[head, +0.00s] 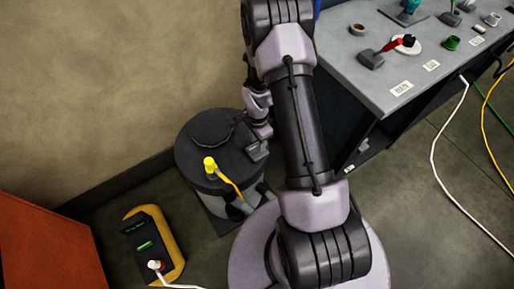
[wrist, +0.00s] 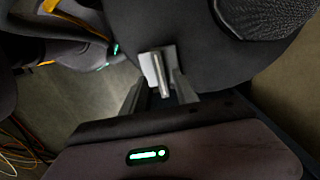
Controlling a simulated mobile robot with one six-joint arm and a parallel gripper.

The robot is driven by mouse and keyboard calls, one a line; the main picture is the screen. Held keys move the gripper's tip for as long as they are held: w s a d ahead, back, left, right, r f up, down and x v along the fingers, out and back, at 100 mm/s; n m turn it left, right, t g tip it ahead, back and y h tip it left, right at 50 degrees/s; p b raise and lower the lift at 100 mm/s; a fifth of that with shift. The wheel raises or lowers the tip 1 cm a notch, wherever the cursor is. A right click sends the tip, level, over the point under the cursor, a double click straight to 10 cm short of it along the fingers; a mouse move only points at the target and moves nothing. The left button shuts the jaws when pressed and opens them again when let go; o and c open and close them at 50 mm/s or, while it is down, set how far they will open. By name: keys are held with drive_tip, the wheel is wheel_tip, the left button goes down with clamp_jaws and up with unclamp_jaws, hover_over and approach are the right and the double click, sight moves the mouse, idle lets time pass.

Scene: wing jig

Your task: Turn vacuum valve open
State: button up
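The vacuum unit is a dark round drum (head: 190,167) by the wall in the head view. My gripper (head: 258,150) is at the drum's right rim, partly hidden by my arm. In the wrist view my gripper (wrist: 162,92) has its two grey fingers apart. A light grey lever-like piece (wrist: 158,72), perhaps the valve handle, shows between the fingertips beside the dark drum (wrist: 190,30). Whether the fingers touch it I cannot tell.
A grey workbench (head: 360,75) with a red-handled tool and small cups stands at the upper right. A yellow-black device (head: 165,245) and an orange cabinet (head: 45,250) are at the lower left. White, yellow and green cables lie on the floor at right.

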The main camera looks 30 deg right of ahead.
drive_tip(key=shift+f+b, duration=0.3)
drive_tip(key=shift+f, duration=1.3)
clamp_jaws()
